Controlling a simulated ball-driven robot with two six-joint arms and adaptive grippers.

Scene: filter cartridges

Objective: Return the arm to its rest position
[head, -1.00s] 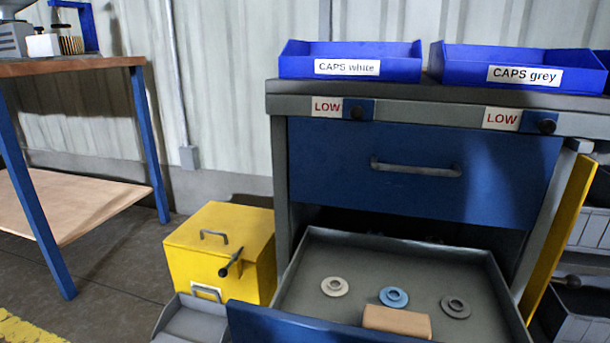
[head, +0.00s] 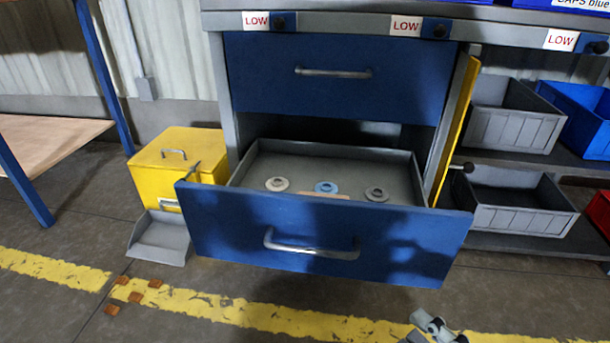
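Part of my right arm, with what looks like its gripper (head: 436,328), shows at the bottom edge right of centre. It is small, cut off by the frame and over the floor, apart from the drawer. I cannot make out its fingers or anything held. My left gripper is not in view. The lower blue drawer (head: 320,232) stands pulled out. Inside lie a cream ring-shaped cap (head: 277,184), a blue one (head: 326,187) and a grey one (head: 377,194). A tan block (head: 325,196) is mostly hidden behind the drawer front.
The upper drawer (head: 340,95) is shut. A yellow box (head: 170,165) with a grey tray (head: 160,238) stands left of the cabinet. Small brown pieces (head: 130,293) lie on the floor by the yellow line. The floor in front looks mostly clear.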

